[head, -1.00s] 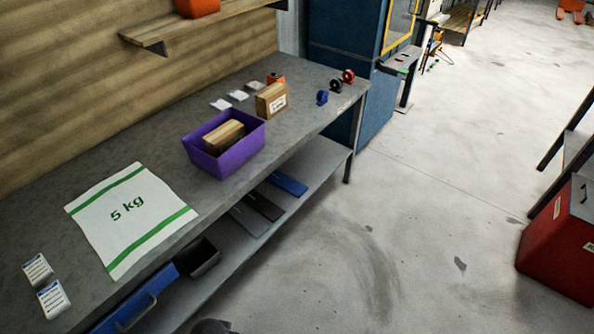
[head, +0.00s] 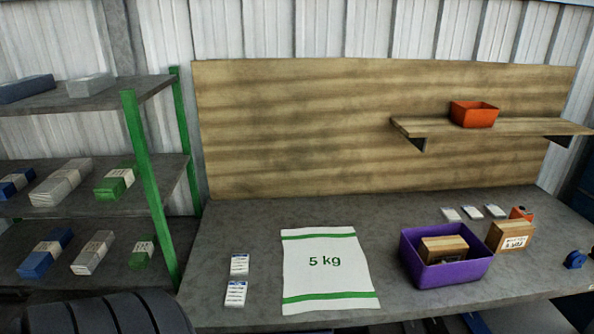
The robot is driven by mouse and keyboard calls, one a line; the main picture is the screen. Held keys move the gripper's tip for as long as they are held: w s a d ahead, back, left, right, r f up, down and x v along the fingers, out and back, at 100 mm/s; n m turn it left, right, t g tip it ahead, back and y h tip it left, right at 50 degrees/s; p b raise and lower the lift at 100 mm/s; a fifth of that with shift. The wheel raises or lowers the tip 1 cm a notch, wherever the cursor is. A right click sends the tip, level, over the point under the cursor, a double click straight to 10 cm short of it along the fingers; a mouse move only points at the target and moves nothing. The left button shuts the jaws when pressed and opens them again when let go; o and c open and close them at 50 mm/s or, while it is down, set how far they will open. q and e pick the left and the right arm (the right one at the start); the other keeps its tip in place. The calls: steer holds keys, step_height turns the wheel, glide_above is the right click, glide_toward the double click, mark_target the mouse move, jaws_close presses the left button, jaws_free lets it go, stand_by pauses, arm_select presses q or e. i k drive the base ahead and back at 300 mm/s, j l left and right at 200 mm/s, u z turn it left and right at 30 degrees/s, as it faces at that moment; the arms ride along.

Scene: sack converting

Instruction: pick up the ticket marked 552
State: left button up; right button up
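Two white tickets with a blue top band and dark printed lines lie on the grey bench, left of the 5 kg sack: an upper ticket (head: 239,264) and a lower ticket (head: 236,293). Three smaller white cards lie in a row at the back right: a left card (head: 451,214), a middle card (head: 473,212) and a right card (head: 495,211). The print on all of them is too small to read, so I cannot tell which is marked 552. Neither of my grippers shows in the head view.
The white 5 kg sack (head: 326,272) lies flat mid-bench. Right of it are a purple bin (head: 455,275) holding a wooden block, and another labelled block (head: 497,236). An orange bin (head: 473,115) sits on the wall shelf. A green-post rack (head: 147,180) stands left. Bare bench (head: 225,220) lies behind the tickets.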

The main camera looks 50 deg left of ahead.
mark_target(235, 297)
steer(key=u, duration=2)
